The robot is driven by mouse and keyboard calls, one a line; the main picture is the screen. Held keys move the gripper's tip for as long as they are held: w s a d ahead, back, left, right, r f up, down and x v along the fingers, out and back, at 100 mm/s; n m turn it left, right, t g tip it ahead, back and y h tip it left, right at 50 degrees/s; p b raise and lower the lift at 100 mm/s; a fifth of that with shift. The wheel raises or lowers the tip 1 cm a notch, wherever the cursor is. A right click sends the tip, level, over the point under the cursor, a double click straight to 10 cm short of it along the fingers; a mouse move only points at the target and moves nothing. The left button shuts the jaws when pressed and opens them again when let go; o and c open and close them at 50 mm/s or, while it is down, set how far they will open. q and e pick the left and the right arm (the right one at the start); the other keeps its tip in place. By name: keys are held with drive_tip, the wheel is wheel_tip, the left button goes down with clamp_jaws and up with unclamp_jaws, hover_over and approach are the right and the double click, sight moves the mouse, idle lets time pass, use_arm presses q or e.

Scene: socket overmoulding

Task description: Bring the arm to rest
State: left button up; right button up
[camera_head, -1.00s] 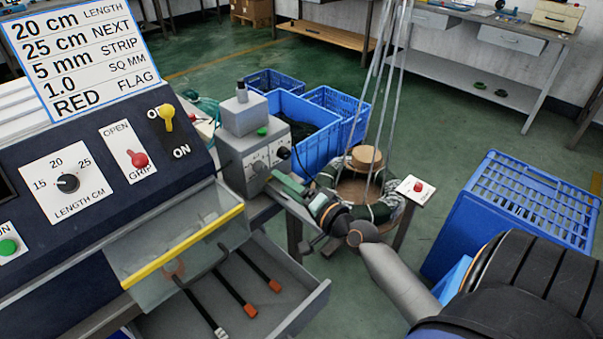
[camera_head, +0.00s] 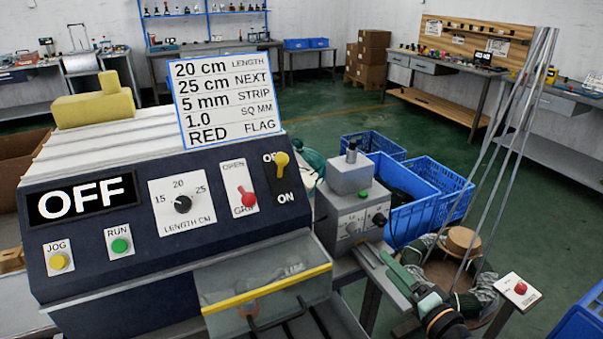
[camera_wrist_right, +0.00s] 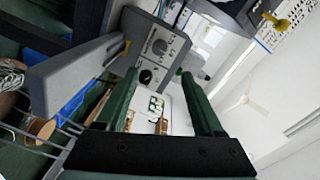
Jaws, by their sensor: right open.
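My right gripper (camera_head: 396,274) shows at the lower right in the head view, beside the grey box with dials (camera_head: 352,215) on the bench. Its green fingers also show in the right wrist view (camera_wrist_right: 158,76), spread apart with nothing between them. The dials of the grey box (camera_wrist_right: 153,58) appear beyond the fingers. My right forearm runs out of the head view at the bottom. My left gripper is not in view. The wire machine (camera_head: 150,255) fills the left of the head view and its display reads OFF.
Blue crates (camera_head: 412,215) stand on the floor behind the grey box. A round wooden stand (camera_head: 463,240) with rods and a red-button panel (camera_head: 520,290) are right of my gripper. A clear guard (camera_head: 265,285) with a yellow edge is at the machine's front. Green floor behind is open.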

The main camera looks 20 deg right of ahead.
drive_tip(key=s+a+f+n+g+y+p, duration=0.1)
drive_tip(key=s+a+f+n+g+p, duration=0.3)
drive_tip(key=s+a+f+n, duration=0.3)
drive_tip(key=s+a+f+n+g+p, duration=0.3)
drive_tip(key=s+a+f+n+p, duration=0.2)
drive_tip(key=a, duration=0.6)
wheel_tip(320, 180, down, 2)
drive_tip(key=s+n, duration=0.2)
drive_tip(key=n, duration=0.1)
drive_tip(key=shift+s+n+g+y, duration=0.3)
drive_tip(key=shift+s+g+y, duration=0.1)
